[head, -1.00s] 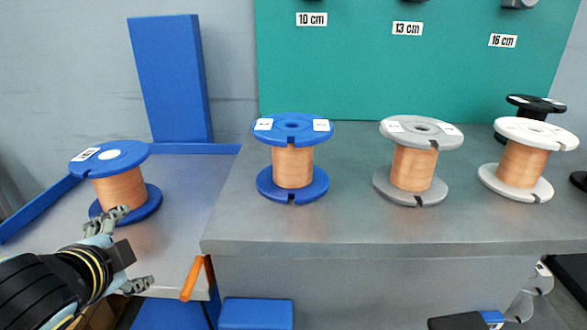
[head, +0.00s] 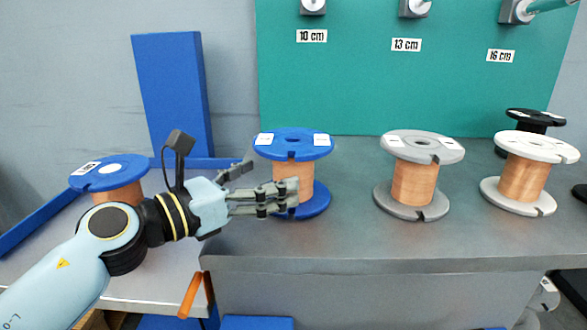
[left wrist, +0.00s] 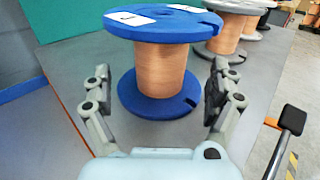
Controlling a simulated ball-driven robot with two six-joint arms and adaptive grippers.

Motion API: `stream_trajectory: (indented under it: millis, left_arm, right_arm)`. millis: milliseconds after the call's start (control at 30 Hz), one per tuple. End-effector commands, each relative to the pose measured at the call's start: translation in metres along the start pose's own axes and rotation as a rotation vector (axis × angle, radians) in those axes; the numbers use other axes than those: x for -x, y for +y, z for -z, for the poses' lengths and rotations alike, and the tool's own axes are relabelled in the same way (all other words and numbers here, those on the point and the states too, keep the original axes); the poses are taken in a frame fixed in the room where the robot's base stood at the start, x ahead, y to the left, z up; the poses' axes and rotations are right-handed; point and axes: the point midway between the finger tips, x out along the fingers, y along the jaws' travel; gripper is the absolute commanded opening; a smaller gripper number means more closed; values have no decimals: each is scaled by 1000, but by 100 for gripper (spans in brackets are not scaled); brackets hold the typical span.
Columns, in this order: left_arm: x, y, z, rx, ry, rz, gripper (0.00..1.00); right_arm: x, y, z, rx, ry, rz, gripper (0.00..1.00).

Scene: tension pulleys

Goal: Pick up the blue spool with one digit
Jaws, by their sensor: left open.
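A blue spool (head: 293,145) wound with copper wire stands upright on the grey bench, with two white labels on its top flange; their print is too small to read. Another blue spool (head: 110,172) stands on the lower surface at left, partly hidden by my left arm. My left gripper (head: 264,184) is open, its fingers reaching to the bench spool's wire core from the left. In the left wrist view this blue spool (left wrist: 160,75) stands between the two spread fingers, a little beyond them. My right gripper is out of view.
A grey spool (head: 415,183) and a white spool (head: 525,178) stand farther right on the grey bench (head: 340,235). A black spool (head: 532,119) is behind the white one. A green board (head: 360,90) with pegs stands behind. An orange handle (head: 190,289) sits by the bench's left edge.

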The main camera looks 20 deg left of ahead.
Motion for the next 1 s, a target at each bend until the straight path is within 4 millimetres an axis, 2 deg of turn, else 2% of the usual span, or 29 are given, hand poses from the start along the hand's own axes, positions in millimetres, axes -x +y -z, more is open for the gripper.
stream_trajectory:
  millis: [167, 433, 733, 1000]
  left_arm:
    - [-15, 0, 2, 4, -1, 0, 91]
    - [-54, -1, 6, 5, 0, -2, 91]
    - [-59, -2, 6, 5, 0, -1, 91]
    - [-59, -1, 6, 5, 0, -2, 56]
  right_arm:
    - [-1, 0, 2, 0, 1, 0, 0]
    - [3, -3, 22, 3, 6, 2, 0]
    - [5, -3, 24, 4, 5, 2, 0]
    - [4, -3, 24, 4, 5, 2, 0]
